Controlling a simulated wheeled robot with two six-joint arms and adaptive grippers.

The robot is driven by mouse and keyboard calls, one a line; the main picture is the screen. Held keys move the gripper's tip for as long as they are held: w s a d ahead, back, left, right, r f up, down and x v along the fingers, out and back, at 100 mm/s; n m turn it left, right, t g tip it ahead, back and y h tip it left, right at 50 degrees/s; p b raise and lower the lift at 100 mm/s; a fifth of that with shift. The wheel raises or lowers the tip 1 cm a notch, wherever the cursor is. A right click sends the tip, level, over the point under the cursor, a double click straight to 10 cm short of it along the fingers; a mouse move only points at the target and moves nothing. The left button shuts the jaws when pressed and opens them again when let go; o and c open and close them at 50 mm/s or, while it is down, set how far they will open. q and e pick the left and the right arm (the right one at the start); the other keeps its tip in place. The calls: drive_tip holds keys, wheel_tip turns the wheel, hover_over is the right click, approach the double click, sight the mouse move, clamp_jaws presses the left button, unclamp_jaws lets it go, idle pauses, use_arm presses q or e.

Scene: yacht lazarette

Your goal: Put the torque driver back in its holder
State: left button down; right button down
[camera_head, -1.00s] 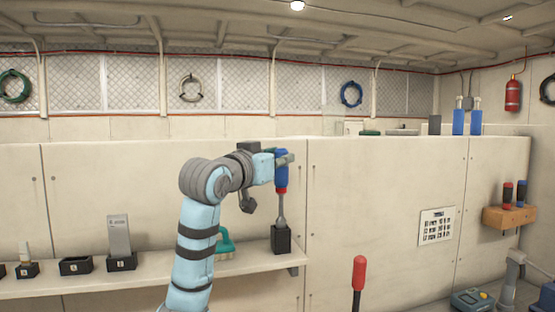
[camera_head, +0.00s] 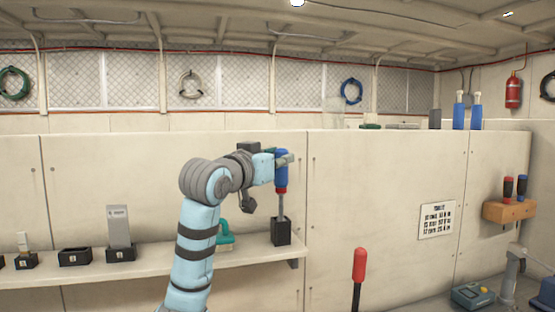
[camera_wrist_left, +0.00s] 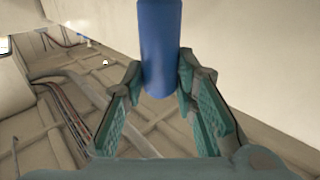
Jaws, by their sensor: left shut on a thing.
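The torque driver (camera_head: 281,172) has a blue handle, a red collar and a grey shaft. It is upright over the right end of the shelf. My left gripper (camera_head: 287,160) is shut on its blue handle, which also shows between the two fingers in the left wrist view (camera_wrist_left: 160,50). The black block holder (camera_head: 281,232) stands on the shelf right below. The lower end of the shaft meets the holder's top and its tip is hidden, apparently inside. My right gripper is not in view.
A teal-handled item (camera_head: 224,236) stands just left of the holder on the shelf (camera_head: 190,262), partly behind my arm. More black holders (camera_head: 75,257) stand further left. A red-handled lever (camera_head: 359,266) rises in front. A wooden rack (camera_head: 509,211) with two drivers hangs at right.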

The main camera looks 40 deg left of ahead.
use_arm(q)
drive_tip(key=shift+f+b, duration=0.9)
drive_tip(key=shift+f, duration=0.3)
drive_tip(key=c, duration=1.2)
unclamp_jaws()
drive_tip(key=s+d, duration=0.2)
drive_tip(key=s, duration=1)
drive_tip(key=shift+f, duration=0.25)
drive_tip(key=shift+w, duration=0.1)
